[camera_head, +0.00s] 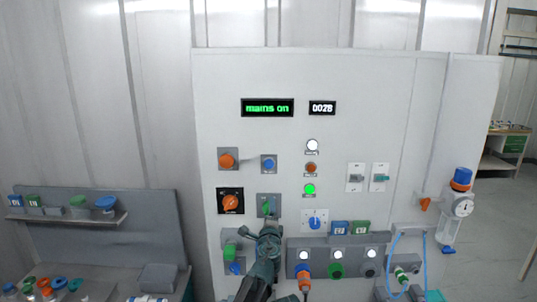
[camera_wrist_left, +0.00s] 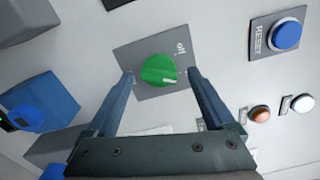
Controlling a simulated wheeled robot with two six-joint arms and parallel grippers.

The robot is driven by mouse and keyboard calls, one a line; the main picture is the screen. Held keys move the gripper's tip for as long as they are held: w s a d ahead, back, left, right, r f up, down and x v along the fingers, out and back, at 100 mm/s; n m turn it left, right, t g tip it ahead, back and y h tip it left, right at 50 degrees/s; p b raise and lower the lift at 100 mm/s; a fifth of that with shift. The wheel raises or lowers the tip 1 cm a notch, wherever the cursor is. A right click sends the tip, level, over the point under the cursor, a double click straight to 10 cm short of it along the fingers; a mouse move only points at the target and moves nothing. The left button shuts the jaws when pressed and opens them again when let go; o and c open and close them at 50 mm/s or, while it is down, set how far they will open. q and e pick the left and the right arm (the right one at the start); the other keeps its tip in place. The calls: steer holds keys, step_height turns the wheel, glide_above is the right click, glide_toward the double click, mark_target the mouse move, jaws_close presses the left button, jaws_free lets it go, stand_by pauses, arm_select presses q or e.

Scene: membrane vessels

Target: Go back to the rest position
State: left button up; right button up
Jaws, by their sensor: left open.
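My left gripper (camera_head: 268,226) is in front of the white control panel (camera_head: 350,110), just below a green knob (camera_head: 267,203) on a grey plate. In the left wrist view my left gripper (camera_wrist_left: 161,75) is open, its fingertips to either side of the green knob (camera_wrist_left: 160,70). Gaps show between the fingers and the knob, and nothing is held. The plate reads "off" beside the knob. I cannot tell how far the tips are from the panel. My right gripper is not in view.
The display (camera_head: 267,107) reads "mains on" and a green lamp (camera_head: 309,189) is lit. An orange rotary switch (camera_head: 230,202) and a blue button (camera_head: 268,164) sit close to my gripper. Connectors line the panel's lower part. A shelf (camera_head: 70,219) with caps stands left.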

arm_select(q)
steer(key=n, duration=0.8)
steer(key=shift+w, duration=0.1)
steer(key=shift+n, duration=0.3)
